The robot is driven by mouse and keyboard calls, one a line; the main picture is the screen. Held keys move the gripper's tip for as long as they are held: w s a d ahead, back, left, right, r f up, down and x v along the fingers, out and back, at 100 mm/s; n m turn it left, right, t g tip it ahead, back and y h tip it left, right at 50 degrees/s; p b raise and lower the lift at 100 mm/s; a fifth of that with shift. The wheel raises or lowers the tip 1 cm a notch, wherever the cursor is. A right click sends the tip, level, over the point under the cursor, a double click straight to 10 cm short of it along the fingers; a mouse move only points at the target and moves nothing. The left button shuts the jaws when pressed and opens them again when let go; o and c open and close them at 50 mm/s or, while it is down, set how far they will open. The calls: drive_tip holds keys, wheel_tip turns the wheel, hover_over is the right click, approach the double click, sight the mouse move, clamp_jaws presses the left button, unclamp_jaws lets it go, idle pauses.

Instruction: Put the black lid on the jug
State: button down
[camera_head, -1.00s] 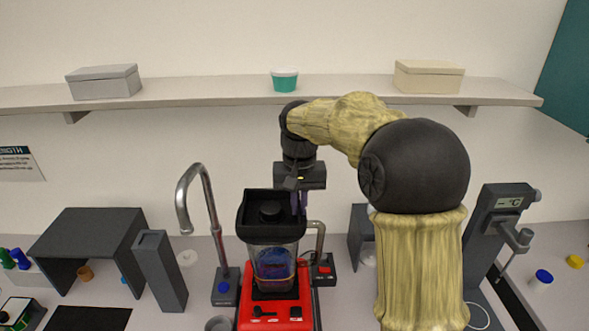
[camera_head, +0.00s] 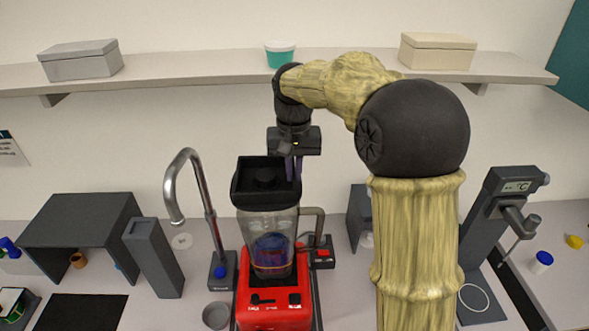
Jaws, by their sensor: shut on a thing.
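The black lid (camera_head: 260,189) is a dark square tray-like piece with a raised round middle, at the top of the clear jug (camera_head: 268,224). I cannot tell whether it is fully seated or a little above the rim. The jug stands upright on the red blender base (camera_head: 274,314), with blue contents low inside and its grey handle to the right. My gripper (camera_head: 293,171) points down at the lid's back right edge, its purple fingers shut on that edge. The fingertips are partly hidden by the lid.
A curved metal tap (camera_head: 189,190) stands close left of the jug. A small black box with a red switch (camera_head: 322,253) is at its right. A grey cup (camera_head: 215,316) sits front left. A shelf (camera_head: 180,75) with boxes and a green tub runs behind my arm.

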drive_tip(key=shift+w+f+b, duration=0.15)
drive_tip(key=shift+f+b, duration=0.3)
drive_tip(key=shift+f, duration=0.2)
drive_tip(key=shift+f+b, duration=0.7)
drive_tip(key=shift+f, duration=0.05)
drive_tip(key=shift+f+b, duration=1.4)
drive_tip(key=shift+f, duration=0.4)
drive_tip(key=shift+f, duration=0.15)
drive_tip(key=c, duration=1.5)
unclamp_jaws()
wheel_tip(320, 180, up, 17)
drive_tip(key=b, duration=0.1)
drive_tip(key=shift+r, duration=0.2)
drive_tip(key=shift+d+f, duration=0.1)
